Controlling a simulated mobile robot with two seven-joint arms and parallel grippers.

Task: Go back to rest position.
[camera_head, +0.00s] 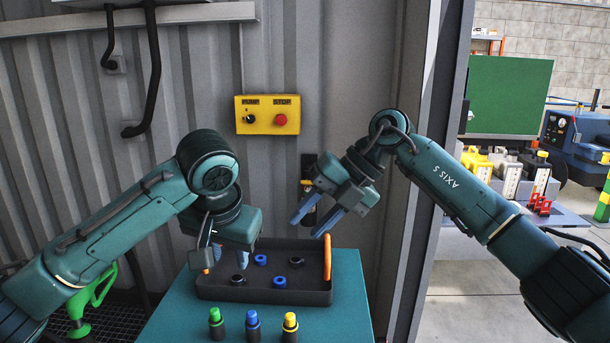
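My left gripper (213,255) points down over the left end of a dark tray (265,294). Its fingers are seen nearly edge-on and partly overlap the tray's left orange handle, so I cannot tell whether they are apart or touch it. My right gripper (315,222) hangs in the air above and behind the tray's right side. Its two blue fingers are apart, with nothing between them. The tray's right orange handle (327,257) stands clear below it.
The tray sits on a teal table (347,295) and holds blue and black rings. Green, blue and yellow capped bottles (253,324) stand in front. A yellow pump/stop box (267,115) is on the corrugated wall. A green nozzle (95,290) is at lower left; a doorway opens right.

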